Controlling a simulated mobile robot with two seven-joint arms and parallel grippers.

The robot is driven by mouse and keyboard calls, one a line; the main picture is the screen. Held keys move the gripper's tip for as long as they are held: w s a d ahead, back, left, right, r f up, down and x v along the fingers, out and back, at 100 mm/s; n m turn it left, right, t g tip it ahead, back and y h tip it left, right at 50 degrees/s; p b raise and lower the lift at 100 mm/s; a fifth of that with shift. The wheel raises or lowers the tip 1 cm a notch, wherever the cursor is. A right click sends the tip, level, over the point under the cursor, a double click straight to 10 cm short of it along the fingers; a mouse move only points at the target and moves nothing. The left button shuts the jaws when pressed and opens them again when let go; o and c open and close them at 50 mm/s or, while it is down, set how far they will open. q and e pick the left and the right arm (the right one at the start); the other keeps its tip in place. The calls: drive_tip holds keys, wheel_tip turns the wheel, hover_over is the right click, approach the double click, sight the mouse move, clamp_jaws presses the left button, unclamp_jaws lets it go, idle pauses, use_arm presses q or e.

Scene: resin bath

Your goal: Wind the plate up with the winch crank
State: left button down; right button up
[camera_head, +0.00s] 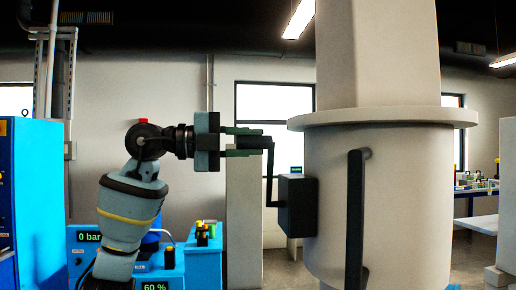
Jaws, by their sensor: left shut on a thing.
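My left gripper (252,142) reaches in from the left and is shut on the dark grip of the winch crank. The crank arm (271,172) drops straight down from that grip and bends in to the black winch box (297,206). The grip is at the top, above the box. The box sits on the left side of a big pale cylinder (400,208). I cannot make out the plate in this view. My right gripper is not in view.
The cylinder has a wide flange (385,117), a thick column above it and a black upright bar (356,218) on its front. Blue equipment with "0 bar" and "60 %" displays (156,286) stands low at left. A blue cabinet (38,200) is far left.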

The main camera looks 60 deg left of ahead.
use_arm(q)
drive_tip(key=w+a+n, duration=0.3)
drive_tip(key=a+n, duration=0.4)
drive_tip(key=shift+a, duration=0.3)
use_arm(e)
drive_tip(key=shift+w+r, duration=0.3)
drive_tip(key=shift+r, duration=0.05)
use_arm(q)
drive_tip(key=shift+f, duration=0.1)
drive_tip(key=c, duration=1.5)
unclamp_jaws()
drive_tip(key=o, duration=0.3)
drive_tip(key=shift+a+f, duration=0.1)
drive_tip(key=shift+f, duration=0.05)
drive_tip(key=shift+o, duration=0.2)
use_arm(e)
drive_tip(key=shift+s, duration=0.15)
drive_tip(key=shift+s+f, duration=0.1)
